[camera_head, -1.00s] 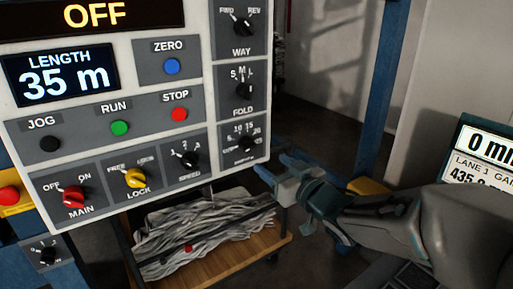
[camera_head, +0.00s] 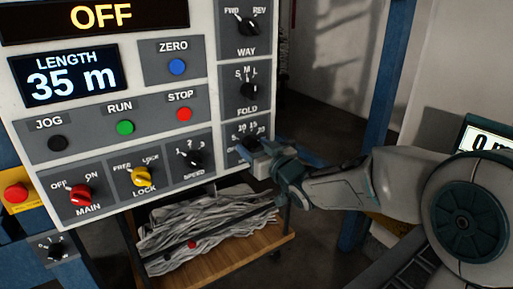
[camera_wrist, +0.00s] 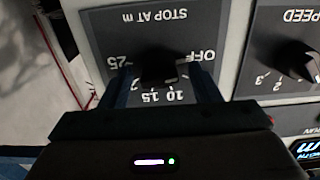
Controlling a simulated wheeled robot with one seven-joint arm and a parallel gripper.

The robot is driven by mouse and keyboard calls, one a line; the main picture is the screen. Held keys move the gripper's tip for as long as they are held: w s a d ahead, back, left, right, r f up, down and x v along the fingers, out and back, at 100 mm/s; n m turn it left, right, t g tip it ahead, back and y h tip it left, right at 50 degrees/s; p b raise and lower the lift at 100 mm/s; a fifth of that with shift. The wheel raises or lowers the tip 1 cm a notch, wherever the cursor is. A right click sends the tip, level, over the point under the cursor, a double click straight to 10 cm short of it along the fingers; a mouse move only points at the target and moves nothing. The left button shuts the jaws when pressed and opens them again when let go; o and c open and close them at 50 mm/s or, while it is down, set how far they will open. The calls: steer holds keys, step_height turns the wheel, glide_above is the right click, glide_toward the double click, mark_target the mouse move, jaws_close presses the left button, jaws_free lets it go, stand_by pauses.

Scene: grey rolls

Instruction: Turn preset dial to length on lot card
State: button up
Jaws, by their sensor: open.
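The preset dial is a black knob (camera_wrist: 158,64) on a grey plate marked "STOP AT m", upside down in the wrist view, with OFF, 10, 15 and 25 readable. A pale mark shows on its side near 10. My gripper (camera_wrist: 165,88) is open, one finger on each side of the knob; I cannot tell whether they touch it. In the head view my gripper (camera_head: 262,156) is at the panel's lower right corner, and the dial (camera_head: 246,139) is partly hidden behind it. I cannot make out a lot card.
The panel's speed dial (camera_head: 193,158), fold dial (camera_head: 249,91) and lock knob (camera_head: 142,176) are close by. A LENGTH display (camera_head: 64,76) reads 35 m. A screen (camera_head: 487,137) is partly hidden by my arm.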

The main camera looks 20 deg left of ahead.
steer(key=shift+d, duration=0.1)
steer(key=c, duration=1)
steer(key=shift+o, duration=0.2)
steer(key=shift+m, duration=0.3)
steer(key=m+p, duration=0.1)
steer(key=m, duration=0.2)
steer(key=shift+p, duration=0.3)
steer(key=m+p, duration=0.2)
steer(key=m, duration=0.3)
steer(key=shift+r, duration=0.1)
steer(key=m+p, duration=0.2)
steer(key=m, duration=0.2)
steer(key=shift+m+p, duration=0.8)
steer(key=shift+m, duration=0.8)
